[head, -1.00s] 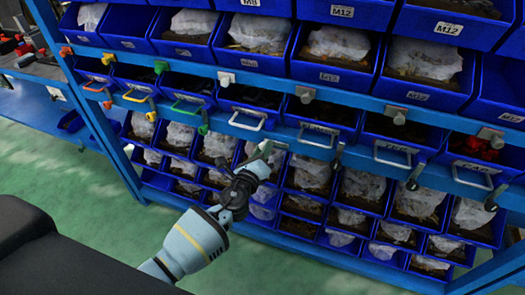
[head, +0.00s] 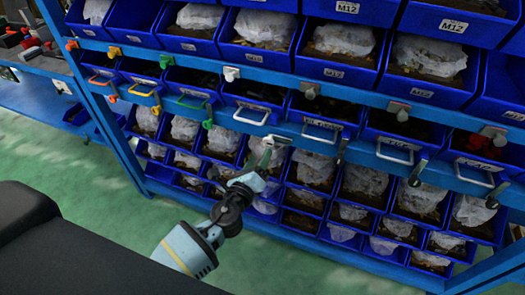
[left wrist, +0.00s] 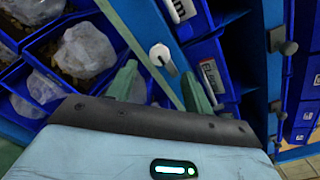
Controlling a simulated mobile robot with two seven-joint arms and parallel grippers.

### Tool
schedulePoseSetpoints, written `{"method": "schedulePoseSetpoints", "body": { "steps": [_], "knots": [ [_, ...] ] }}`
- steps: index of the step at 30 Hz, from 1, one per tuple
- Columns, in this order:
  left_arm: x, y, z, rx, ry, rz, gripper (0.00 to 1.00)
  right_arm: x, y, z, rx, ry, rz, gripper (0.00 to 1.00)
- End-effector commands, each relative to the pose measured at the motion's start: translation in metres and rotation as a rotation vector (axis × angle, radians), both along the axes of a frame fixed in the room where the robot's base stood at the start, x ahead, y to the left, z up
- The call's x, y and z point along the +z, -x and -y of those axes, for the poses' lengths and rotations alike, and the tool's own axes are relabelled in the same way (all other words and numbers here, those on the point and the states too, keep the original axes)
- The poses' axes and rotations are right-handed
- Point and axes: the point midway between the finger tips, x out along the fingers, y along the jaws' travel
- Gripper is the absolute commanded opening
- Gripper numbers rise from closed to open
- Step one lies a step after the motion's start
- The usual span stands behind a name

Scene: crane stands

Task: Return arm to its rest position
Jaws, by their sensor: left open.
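My left arm (head: 188,250) reaches up from the bottom of the head view, pale blue with a dark wrist joint. My left gripper (head: 266,155) points up and away in front of the lower bins, just below a white drawer handle (head: 252,116). In the left wrist view the two greenish fingers (left wrist: 160,88) stand apart, with nothing held between them. A pale round knob (left wrist: 160,54) on the rack shows beyond the gap. I cannot tell exactly how far the fingers are from the rack. My right gripper is not in view.
A blue rack holds several rows of blue bins, some with bagged parts (head: 343,40). Drawers with coloured handles (head: 191,104) and knobs (head: 232,73) stick out along its middle. Green floor (head: 60,170) lies clear at the left. A workbench (head: 40,100) stands at far left.

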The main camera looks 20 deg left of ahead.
Motion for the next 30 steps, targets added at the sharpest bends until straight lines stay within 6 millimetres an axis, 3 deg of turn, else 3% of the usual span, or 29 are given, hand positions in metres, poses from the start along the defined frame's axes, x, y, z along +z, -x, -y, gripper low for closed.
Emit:
{"method": "schedulePoseSetpoints", "body": {
  "steps": [6, 23, 26, 30],
  "knots": [
    [-0.001, 0.015, -0.001, 0.001, -0.001, -0.001, 0.52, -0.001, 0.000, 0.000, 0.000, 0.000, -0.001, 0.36],
    [-0.004, 0.018, -0.001, 0.001, 0.022, -0.012, 0.52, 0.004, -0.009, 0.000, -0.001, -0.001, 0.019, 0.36],
    [-0.018, 0.034, -0.003, 0.010, 0.128, -0.065, 0.52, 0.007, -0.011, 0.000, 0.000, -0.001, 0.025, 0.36],
    [-0.058, 0.082, -0.007, 0.058, 0.447, -0.211, 0.52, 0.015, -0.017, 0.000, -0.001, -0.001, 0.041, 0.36]
  ]
}}
